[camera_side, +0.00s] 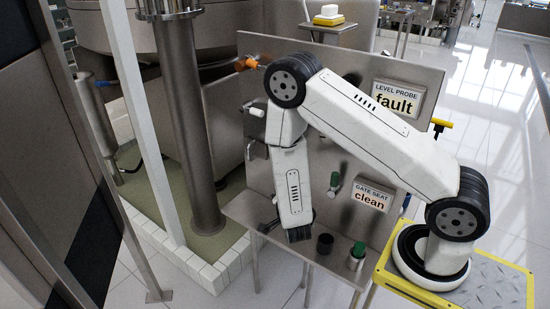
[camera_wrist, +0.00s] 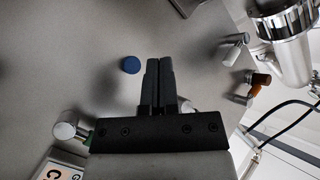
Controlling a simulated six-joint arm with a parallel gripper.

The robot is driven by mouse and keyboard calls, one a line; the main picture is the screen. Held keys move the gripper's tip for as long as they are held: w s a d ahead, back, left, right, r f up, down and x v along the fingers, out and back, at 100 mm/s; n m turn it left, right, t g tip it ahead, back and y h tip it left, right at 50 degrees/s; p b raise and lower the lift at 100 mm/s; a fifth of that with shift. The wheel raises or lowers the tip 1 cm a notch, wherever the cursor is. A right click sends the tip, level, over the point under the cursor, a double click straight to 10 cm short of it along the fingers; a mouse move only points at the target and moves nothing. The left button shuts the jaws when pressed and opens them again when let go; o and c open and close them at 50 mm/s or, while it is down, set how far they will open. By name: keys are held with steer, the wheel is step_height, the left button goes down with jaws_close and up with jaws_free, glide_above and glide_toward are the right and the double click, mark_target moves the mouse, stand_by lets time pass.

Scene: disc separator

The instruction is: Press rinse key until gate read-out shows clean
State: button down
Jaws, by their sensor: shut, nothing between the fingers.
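The gate seat read-out (camera_side: 370,195) shows "clean" in red-brown letters on the upright steel panel (camera_side: 425,85). It shows in part at the lower left of the wrist view (camera_wrist: 60,172). A round blue button (camera_wrist: 131,65) is on the panel in the wrist view, just left of my fingertips with a small gap in the picture. I cannot read a label on it, and it is hidden in the side view. My gripper (camera_wrist: 160,62) is shut and empty, pointing at the panel. I cannot tell how far its tips are from the surface.
The level probe read-out (camera_side: 394,101) above shows "fault". A green-topped knob (camera_side: 335,181) sits left of the gate read-out. A lower shelf (camera_side: 245,211) carries a black cup (camera_side: 325,243) and a green-topped part (camera_side: 358,249). An orange-handled valve (camera_side: 247,63) is at the upper left.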

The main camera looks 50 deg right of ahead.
steer(key=shift+d, duration=2.9)
steer(key=shift+d, duration=0.9)
stand_by(0.9)
steer(key=shift+a, duration=0.9)
steer(key=shift+a, duration=0.1)
steer(key=shift+a, duration=2.4)
steer(key=shift+w, duration=0.1)
